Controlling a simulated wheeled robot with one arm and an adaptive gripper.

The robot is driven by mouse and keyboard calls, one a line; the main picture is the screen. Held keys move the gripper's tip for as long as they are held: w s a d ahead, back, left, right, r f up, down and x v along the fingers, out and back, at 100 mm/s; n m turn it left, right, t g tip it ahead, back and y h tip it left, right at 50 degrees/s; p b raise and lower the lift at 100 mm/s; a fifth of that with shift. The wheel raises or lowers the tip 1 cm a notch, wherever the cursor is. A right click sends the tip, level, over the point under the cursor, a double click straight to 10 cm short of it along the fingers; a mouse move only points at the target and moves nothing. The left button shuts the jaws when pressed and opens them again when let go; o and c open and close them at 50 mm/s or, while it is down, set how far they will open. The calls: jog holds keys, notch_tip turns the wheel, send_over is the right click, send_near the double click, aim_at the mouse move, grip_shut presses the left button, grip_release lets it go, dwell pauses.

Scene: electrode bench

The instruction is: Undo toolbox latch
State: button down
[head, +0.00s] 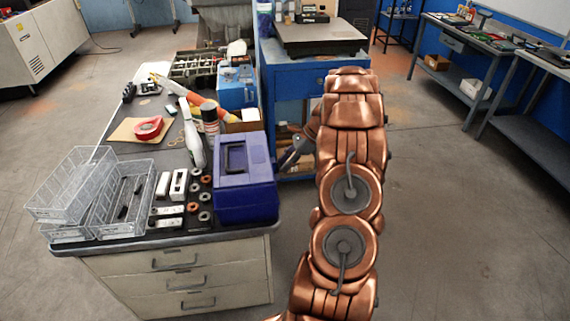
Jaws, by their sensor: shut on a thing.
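The toolbox (245,195) is a blue-purple plastic box with a dark handle on its lid. It sits closed at the right front corner of the bench. My gripper (281,165) reaches in from the right, with its dark fingers at the toolbox's right side. It is shut on what appears to be the toolbox latch. The latch itself is hidden on the side turned away from this view.
The bench (145,241) also holds wire baskets (128,205), several small rings and white blocks, a red tape roll (149,128) and a dark can (210,118) near the toolbox. A blue cabinet (294,80) stands behind. Open floor lies to the right.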

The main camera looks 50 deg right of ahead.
jog(key=shift+s+d+f+t+y+b, duration=0.1)
jog(key=shift+s+f+t+y+b, duration=0.1)
jog(key=shift+f+t+y+b, duration=0.15)
jog(key=s+d+f+t+y+b, duration=0.2)
jog(key=f+t+y+b, duration=0.3)
jog(key=y, duration=0.3)
jog(key=shift+s+d+f+t, duration=0.15)
jog(key=shift+d+f+t, duration=0.3)
jog(key=shift+d+t, duration=0.2)
dwell(1.1)
jog(key=shift+f+y+b, duration=0.25)
jog(key=shift+y+b, duration=0.15)
jog(key=shift+y, duration=0.05)
dwell(0.6)
jog(key=c, duration=0.8)
grip_release()
jog(key=shift+a, duration=0.1)
jog(key=shift+o, duration=0.2)
jog(key=shift+r, duration=0.1)
notch_tip(320, 180, up, 10)
